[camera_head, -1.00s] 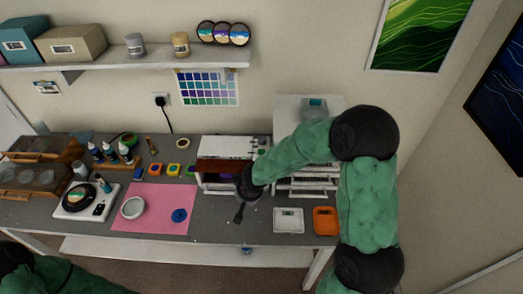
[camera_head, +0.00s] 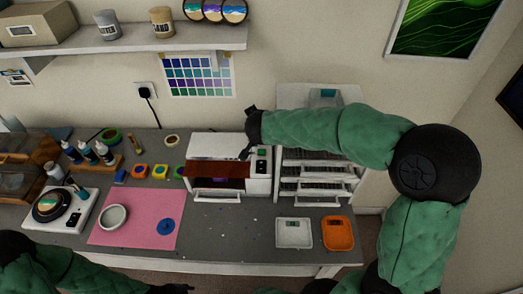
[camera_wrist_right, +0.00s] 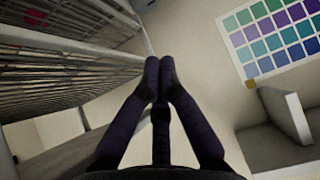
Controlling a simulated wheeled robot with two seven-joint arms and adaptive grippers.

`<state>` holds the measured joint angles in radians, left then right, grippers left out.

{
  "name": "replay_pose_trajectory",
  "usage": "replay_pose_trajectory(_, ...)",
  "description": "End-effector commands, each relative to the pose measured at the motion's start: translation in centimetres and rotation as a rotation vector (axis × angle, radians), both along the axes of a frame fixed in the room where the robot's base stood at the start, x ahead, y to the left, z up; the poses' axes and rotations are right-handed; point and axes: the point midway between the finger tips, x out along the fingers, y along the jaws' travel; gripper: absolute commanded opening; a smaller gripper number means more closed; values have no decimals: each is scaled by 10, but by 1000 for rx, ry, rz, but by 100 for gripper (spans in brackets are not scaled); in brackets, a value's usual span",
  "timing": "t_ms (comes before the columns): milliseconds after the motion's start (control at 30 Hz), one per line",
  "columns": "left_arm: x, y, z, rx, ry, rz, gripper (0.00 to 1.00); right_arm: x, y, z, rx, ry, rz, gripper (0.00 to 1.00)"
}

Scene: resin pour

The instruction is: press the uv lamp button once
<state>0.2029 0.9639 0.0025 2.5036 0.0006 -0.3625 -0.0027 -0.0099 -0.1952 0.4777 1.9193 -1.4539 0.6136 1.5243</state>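The UV lamp (camera_head: 213,147) is a white box with a dark red front window and a small tray handle at its front. A dark control panel (camera_head: 262,155) with a green button is on its front right. My right gripper (camera_head: 245,154) is at the lamp's upper right, its fingers pointing down just left of the panel; contact cannot be told. In the right wrist view its two dark fingers (camera_wrist_right: 160,65) meet at the tips with nothing seen between them. My left gripper (camera_head: 176,289) is at the bottom edge, mostly cut off, its opening unclear.
A white wire rack (camera_head: 316,175) stands right of the lamp and also fills the left of the right wrist view (camera_wrist_right: 60,70). A colour chart (camera_head: 197,75) hangs behind.

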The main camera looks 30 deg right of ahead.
Motion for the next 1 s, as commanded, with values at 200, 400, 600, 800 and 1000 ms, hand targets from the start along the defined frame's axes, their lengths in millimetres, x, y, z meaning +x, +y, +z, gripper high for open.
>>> replay_pose_trajectory(200,0,0,-6,0,0,0,40,0,0,-4,-1,-3,-1,0)
replay_pose_trajectory(400,0,0,-5,0,-1,0,40,0,0,-4,-1,-3,-1,0)
replay_pose_trajectory(600,0,0,-6,0,-1,0,40,0,0,-7,0,-1,-1,0)
replay_pose_trajectory(800,0,0,-13,0,-1,0,40,0,-1,-26,-1,2,-1,0)
replay_pose_trajectory(1000,0,0,-23,0,0,0,40,0,0,-52,-1,2,1,0)
